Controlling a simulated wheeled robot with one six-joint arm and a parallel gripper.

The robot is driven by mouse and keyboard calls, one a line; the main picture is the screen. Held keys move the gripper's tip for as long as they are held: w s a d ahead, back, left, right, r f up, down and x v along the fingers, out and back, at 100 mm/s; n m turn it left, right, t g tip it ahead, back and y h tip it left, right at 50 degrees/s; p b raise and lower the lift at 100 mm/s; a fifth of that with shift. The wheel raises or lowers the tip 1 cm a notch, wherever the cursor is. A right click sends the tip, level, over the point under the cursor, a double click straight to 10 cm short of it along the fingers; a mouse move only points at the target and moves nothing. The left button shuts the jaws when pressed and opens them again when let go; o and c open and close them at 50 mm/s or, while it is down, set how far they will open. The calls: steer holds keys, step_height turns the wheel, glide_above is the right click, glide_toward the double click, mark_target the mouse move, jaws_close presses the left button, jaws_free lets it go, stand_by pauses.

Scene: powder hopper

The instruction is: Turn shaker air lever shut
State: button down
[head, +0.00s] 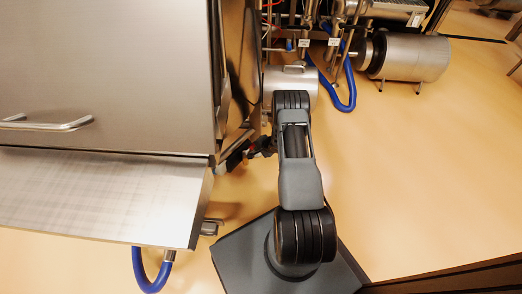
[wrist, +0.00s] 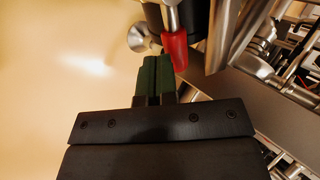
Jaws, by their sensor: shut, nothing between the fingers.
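The lever shows in the wrist view as a red grip (wrist: 176,52) on a short metal stem (wrist: 170,12). The grip points down in the picture. My gripper (wrist: 157,62), with dark green fingers, is shut and empty. Its fingertips are just left of the red grip and very close to it; I cannot tell whether they touch. In the head view my gripper end is a small dark shape beside the steel cabinet, largely hidden by my arm, and the lever cannot be made out clearly there.
Steel pipes (wrist: 222,35) stand just right of the lever. A flared metal fitting (wrist: 140,38) is left of it. In the head view a large steel cabinet (head: 110,75) with a sloping shelf (head: 90,195) fills the left. Open floor (head: 420,170) lies to the right.

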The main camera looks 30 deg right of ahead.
steer(key=shift+w, duration=0.15)
steer(key=shift+w, duration=0.4)
steer(key=shift+a, duration=0.1)
steer(key=s+d+f+p+v, duration=0.1)
steer(key=p+v, duration=0.5)
steer(key=v, duration=0.7)
steer(key=shift+s+d+f, duration=0.2)
steer(key=shift+s+d, duration=0.05)
steer(key=shift+s, duration=0.3)
